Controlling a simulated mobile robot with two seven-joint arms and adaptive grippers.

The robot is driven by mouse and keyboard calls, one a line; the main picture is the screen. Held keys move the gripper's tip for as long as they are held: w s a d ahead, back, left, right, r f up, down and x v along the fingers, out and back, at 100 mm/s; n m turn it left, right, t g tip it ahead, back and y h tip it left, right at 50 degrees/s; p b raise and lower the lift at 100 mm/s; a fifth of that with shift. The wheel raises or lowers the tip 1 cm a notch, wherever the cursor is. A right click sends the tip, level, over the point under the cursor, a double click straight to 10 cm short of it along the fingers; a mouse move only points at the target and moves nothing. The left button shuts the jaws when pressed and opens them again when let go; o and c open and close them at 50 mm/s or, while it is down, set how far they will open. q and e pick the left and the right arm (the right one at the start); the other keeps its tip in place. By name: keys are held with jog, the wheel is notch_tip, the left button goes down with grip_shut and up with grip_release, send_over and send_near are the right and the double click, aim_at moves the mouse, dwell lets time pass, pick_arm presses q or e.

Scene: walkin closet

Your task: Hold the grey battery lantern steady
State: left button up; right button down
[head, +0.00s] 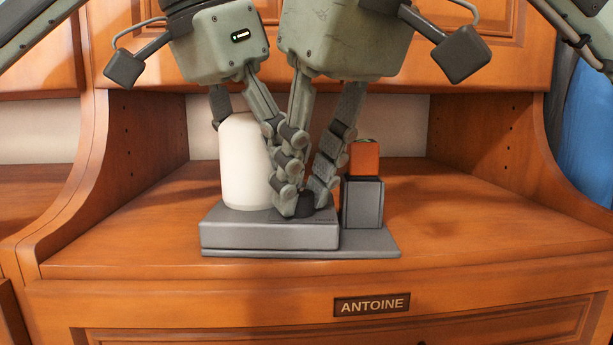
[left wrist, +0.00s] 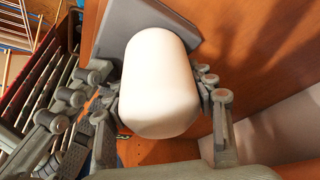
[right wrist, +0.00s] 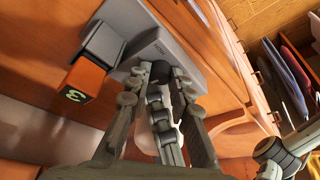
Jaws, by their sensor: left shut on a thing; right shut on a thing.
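The grey battery lantern (head: 265,236) stands upright on the wooden shelf, with a flat grey base, a white rounded shade (head: 243,165) and a dark knob (head: 322,203). My left gripper (head: 250,155) is shut around the sides of the white shade, which fills the left wrist view (left wrist: 158,80). My right gripper (head: 306,198) is shut on the dark knob, seen between its fingertips in the right wrist view (right wrist: 160,70). An orange block (head: 365,160) sits in a grey upright holder (head: 363,205) at the base's right. Fingers hide part of the shade and knob.
The wooden shelf (head: 470,215) is clear to the right and left of the lantern. Curved wooden side panels bound it. A drawer below carries an "ANTOINE" plate (head: 372,305). Blue cloth (head: 588,135) hangs at the right edge.

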jog(key=m+h, duration=0.1)
jog(key=m, duration=0.2)
jog(key=m+t+h, duration=0.1)
jog(key=m, duration=0.2)
jog(key=shift+a, duration=0.2)
dwell(0.4)
jog(key=c, duration=1.3)
grip_release()
jog(key=shift+c, duration=0.2)
jog(key=shift+s+r, duration=0.1)
jog(key=v, duration=1.2)
jog(key=shift+a, duration=0.1)
